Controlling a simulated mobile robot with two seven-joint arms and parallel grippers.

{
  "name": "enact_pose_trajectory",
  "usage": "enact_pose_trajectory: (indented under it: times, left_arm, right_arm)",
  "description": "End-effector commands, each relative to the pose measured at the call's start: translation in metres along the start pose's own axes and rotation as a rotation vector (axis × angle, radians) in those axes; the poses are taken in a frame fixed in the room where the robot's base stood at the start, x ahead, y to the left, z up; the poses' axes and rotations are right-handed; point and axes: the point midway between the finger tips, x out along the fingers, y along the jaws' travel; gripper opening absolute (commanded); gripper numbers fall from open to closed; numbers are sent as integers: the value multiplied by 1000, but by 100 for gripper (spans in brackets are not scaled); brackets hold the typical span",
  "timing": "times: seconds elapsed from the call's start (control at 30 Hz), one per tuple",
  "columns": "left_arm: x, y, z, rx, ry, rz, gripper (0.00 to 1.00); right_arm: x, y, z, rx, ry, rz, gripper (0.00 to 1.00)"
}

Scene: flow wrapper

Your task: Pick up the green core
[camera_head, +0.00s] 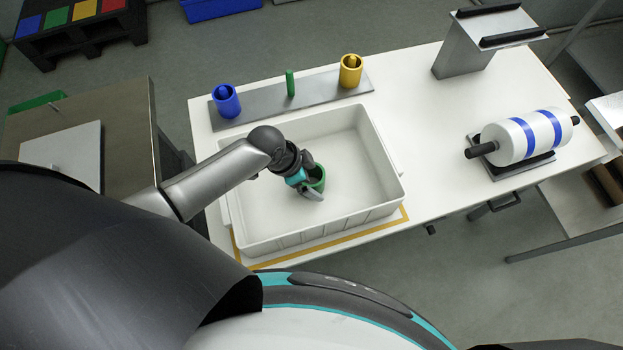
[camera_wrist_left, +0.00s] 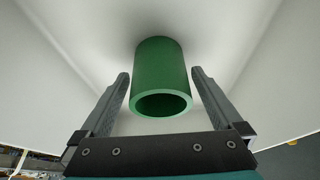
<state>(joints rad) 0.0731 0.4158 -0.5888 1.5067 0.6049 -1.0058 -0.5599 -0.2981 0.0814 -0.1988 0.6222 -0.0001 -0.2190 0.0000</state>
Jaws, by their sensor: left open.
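The green core (camera_head: 319,178) is a hollow cylinder inside the white bin (camera_head: 390,205). In the left wrist view the green core (camera_wrist_left: 161,75) shows its round open end toward the camera. My left gripper (camera_head: 312,180) reaches down into the bin at the core. In the left wrist view its two fingers (camera_wrist_left: 160,82) are open, one on each side of the core, with a visible gap on both sides. The gripper hides part of the core in the head view. My right gripper is not in view.
Behind the bin a grey plate (camera_head: 262,106) holds a blue core (camera_head: 227,101), a bare green peg (camera_head: 290,83) and a yellow core (camera_head: 350,71). A white roll with blue bands (camera_head: 522,139) lies on a stand at the right. The bin walls surround my left gripper.

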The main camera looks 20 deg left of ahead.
Motion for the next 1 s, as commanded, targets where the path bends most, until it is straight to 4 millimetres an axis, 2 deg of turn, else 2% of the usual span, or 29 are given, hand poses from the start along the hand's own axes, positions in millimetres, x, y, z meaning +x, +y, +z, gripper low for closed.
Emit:
enact_pose_trajectory:
  times: [0.3,1.0]
  left_arm:
    - [4,0,0,1,0,-1,98]
    - [3,0,0,0,0,0,19]
  right_arm:
    - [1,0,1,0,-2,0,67]
    - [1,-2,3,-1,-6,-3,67]
